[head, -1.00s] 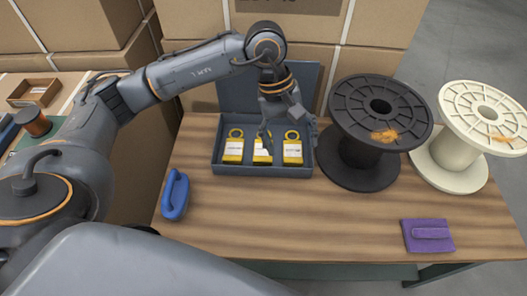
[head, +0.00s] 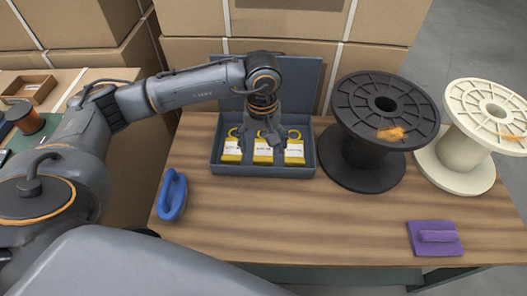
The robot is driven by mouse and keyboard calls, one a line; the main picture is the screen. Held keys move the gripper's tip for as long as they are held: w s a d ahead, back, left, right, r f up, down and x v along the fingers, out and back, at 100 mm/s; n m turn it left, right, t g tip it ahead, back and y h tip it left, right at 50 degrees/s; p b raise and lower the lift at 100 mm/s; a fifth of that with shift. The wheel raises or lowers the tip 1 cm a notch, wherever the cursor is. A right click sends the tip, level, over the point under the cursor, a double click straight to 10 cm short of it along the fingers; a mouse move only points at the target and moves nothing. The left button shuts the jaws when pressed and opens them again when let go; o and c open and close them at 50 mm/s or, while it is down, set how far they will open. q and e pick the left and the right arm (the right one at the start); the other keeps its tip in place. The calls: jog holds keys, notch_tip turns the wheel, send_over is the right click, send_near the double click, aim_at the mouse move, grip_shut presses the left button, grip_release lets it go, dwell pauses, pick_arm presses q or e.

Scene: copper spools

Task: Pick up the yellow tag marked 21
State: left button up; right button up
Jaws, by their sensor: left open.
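Three yellow tags with white labels and ring tops lie side by side in an open grey box: a left tag (head: 231,150), a middle tag (head: 263,152) and a right tag (head: 294,152). The print on their labels is too small to read, so I cannot tell which is marked 21. The box (head: 262,171) stands on the wooden table with its lid up at the back. My left gripper (head: 263,143) is open and points down over the box, its fingers around the upper part of the middle tag. Whether it touches that tag is unclear. My right gripper is not in view.
A black spool (head: 361,174) stands close to the box's right, with a cream spool (head: 453,168) beyond it. A blue handled object (head: 172,195) lies at the left and a purple one (head: 435,239) at front right. The table's front middle (head: 310,220) is clear.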

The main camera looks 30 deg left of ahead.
aim_at(263, 157)
pick_arm(q)
notch_tip(263, 157, down, 4)
jog(key=shift+d+f, duration=0.1)
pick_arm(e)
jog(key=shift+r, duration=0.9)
pick_arm(q)
jog(key=shift+c, duration=0.5)
jog(key=c, duration=0.9)
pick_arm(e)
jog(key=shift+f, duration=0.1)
pick_arm(q)
jog(key=shift+c, duration=0.2)
